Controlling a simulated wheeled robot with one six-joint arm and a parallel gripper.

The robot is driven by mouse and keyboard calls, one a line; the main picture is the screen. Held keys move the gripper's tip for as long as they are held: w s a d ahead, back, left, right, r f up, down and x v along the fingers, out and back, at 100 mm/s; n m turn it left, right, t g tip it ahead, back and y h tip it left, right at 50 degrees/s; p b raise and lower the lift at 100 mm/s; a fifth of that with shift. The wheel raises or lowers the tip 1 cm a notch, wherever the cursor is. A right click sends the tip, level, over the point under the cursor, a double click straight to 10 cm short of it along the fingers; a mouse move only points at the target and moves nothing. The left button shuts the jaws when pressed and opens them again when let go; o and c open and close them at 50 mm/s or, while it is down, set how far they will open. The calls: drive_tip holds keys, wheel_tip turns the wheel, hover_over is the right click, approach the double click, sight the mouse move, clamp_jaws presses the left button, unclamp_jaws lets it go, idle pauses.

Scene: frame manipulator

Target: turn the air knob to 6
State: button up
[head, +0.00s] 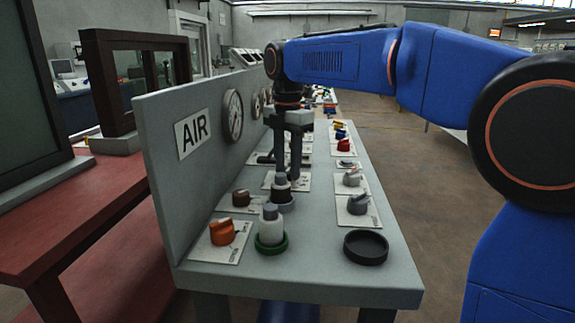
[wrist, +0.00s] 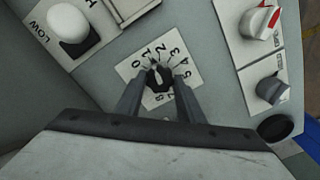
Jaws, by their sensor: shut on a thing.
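In the wrist view, a small black knob (wrist: 157,79) sits on a white dial plate (wrist: 129,70) marked with numbers from 0 upward. The knob's pointer seems to face the low numbers, near 1 and 2, but it is too small to read exactly. My gripper (wrist: 159,75) is shut on the knob, one finger on each side. In the head view, my gripper (head: 287,165) points straight down over the grey bench. An AIR sign (head: 193,132) is on the upright panel at the left.
An orange knob (head: 222,231) is at front left. Grey knobs (head: 357,204) and a black dish (head: 366,247) are at right. Gauges (head: 233,115) line the panel.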

drive_tip(key=m, duration=0.4)
drive_tip(key=shift+m, duration=0.3)
drive_tip(key=m, duration=0.3)
drive_tip(key=shift+m, duration=0.3)
drive_tip(key=m, duration=1.3)
drive_tip(key=shift+m, duration=0.3)
drive_tip(key=m, duration=0.6)
drive_tip(key=o, duration=1.1)
drive_tip(key=shift+c, duration=0.2)
